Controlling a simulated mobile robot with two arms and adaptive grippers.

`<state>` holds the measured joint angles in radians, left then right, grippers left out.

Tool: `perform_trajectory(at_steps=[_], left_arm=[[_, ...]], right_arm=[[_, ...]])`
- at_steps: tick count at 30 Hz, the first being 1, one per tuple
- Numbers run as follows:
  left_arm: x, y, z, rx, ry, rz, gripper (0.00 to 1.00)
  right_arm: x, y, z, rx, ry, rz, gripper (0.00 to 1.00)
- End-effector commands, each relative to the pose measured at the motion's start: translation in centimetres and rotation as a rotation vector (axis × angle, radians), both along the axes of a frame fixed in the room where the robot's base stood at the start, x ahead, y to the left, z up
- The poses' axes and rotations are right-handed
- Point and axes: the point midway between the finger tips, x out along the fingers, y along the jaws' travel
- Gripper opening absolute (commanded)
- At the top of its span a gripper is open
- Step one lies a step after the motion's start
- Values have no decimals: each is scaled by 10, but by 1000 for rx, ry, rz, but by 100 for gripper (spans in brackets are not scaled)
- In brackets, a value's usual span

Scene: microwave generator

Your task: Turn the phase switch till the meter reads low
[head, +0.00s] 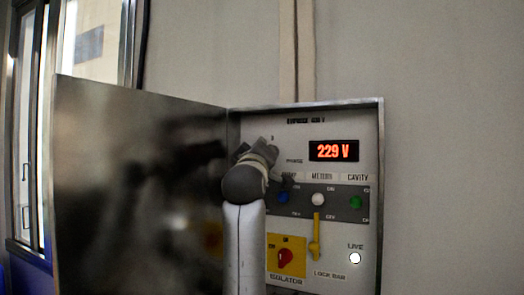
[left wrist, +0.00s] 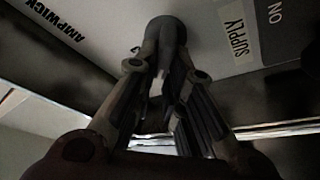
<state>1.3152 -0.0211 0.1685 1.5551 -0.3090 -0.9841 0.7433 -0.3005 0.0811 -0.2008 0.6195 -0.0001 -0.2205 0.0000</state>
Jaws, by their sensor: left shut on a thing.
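The meter (head: 334,151) on the panel shows 229 V in red digits. My left gripper (head: 265,155) is up against the panel, left of the meter and beside the PHASE label. It hides the phase switch in the head view. In the left wrist view, my left gripper (left wrist: 163,85) has its fingers closed together around a dark grey rounded knob (left wrist: 166,32), apparently the phase switch. The knob's pointer and setting cannot be made out. My right gripper is in neither view.
The cabinet door (head: 140,190) stands open at the left. Below the meter are blue, white and green knobs (head: 318,199), a red isolator (head: 285,258) on a yellow plate, a yellow lock bar (head: 315,240) and a lit white LIVE lamp (head: 355,258).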

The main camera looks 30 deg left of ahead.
Motion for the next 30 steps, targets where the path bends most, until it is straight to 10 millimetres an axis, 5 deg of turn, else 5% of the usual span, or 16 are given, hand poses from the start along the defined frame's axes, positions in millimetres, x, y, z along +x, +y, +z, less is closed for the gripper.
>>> perform_trajectory(at_steps=[8,9,14,30], left_arm=[[1,-1,-1,-2,4,-3,0],[1,-1,-2,-2,4,-3,13],[1,-1,-1,-1,2,-2,33],[-13,-5,-4,0,-2,-2,33]], right_arm=[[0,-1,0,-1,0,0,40],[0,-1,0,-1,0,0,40],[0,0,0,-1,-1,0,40],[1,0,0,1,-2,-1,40]])
